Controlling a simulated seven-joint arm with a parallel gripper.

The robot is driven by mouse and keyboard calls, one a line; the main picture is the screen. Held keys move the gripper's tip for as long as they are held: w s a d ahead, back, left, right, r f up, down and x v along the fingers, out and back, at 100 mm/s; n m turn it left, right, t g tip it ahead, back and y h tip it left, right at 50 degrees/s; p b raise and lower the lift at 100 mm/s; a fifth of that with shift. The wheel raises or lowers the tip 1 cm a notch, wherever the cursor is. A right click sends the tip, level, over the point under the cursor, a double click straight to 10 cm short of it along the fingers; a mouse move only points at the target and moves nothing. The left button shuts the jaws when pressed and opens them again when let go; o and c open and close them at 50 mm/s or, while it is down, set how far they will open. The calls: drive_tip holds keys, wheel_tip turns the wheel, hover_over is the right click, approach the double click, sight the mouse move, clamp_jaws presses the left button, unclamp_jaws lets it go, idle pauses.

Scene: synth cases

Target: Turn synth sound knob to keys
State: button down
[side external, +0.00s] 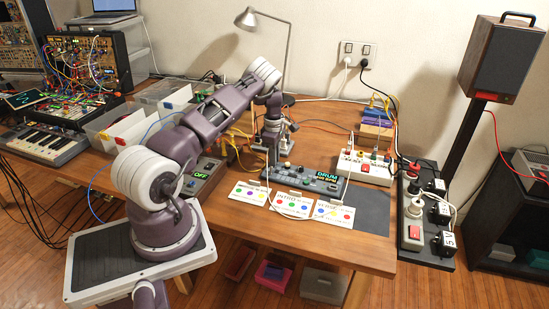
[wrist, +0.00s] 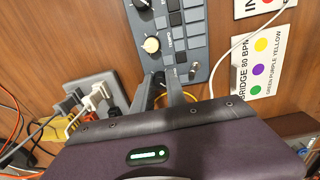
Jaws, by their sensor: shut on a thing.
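The grey synth (side external: 298,174) lies on the wooden table in the side view, its display (side external: 327,178) reading DRUM with a small BPM line below. Its panel also shows in the wrist view (wrist: 197,50), with dark pads, a cream knob (wrist: 151,45) and another knob (wrist: 141,4) in a row. My gripper (side external: 271,158) points down at the synth's left end. In the wrist view my gripper (wrist: 166,83) has its dark fingers at that end of the panel, closed on the sound knob. The fingers mostly hide this knob, so its pointer cannot be read.
Printed cards (side external: 292,201) lie in front of the synth. A grey box reading OFF (side external: 196,180) stands to its left. A white power strip (side external: 364,167) with plugs is to the right. A lamp (side external: 284,45) stands behind, and loose cables cross the table.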

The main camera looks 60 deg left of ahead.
drive_tip(key=m, duration=0.8)
drive_tip(key=shift+m, duration=0.4)
drive_tip(key=m, duration=0.4)
drive_tip(key=shift+s, duration=0.1)
drive_tip(key=shift+a+m, duration=0.1)
drive_tip(key=shift+m, duration=2)
drive_tip(key=c, duration=1.3)
unclamp_jaws()
drive_tip(key=shift+c, duration=0.2)
drive_tip(key=shift+r, duration=0.1)
